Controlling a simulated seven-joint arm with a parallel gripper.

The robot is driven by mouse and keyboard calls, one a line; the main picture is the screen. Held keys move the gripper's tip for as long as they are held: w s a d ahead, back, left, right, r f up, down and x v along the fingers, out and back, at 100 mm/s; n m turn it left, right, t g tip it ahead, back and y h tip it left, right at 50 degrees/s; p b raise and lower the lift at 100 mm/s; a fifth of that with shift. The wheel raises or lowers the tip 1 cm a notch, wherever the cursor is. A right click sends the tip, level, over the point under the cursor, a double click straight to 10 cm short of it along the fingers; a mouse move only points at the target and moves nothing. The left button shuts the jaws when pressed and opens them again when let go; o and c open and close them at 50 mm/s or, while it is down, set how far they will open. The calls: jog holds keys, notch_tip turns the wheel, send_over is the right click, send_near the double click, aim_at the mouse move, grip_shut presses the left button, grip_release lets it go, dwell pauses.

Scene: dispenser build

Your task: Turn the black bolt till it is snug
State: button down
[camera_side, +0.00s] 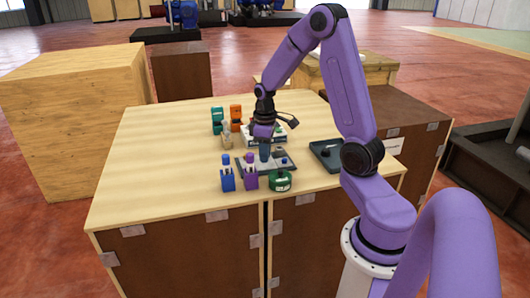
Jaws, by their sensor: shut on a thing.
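My gripper (264,139) points down over the middle of the wooden table, shut at the top of a dark blue-grey upright cylinder (265,152). The cylinder stands over a flat grey board (250,168), and its lower end seems to meet the board. A small blue piece (284,161) sits on the board to the right of the cylinder. I cannot make out the black bolt; it may be hidden at the gripper or cylinder, or too small to tell. The fingers are too small to see clearly.
Blue (227,180) and purple (250,180) holders and a green round container (280,181) stand in front of the board. A dark tray (326,154) lies right. Teal (217,124) and orange (236,122) items stand behind. The table's left side is clear.

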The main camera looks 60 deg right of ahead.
jog(key=m, duration=0.9)
jog(key=shift+m, duration=0.3)
jog(key=m, duration=0.4)
jog(key=shift+m, duration=2.6)
jog(key=c, duration=1.1)
grip_release()
jog(key=shift+o, duration=0.2)
jog(key=shift+r, duration=0.15)
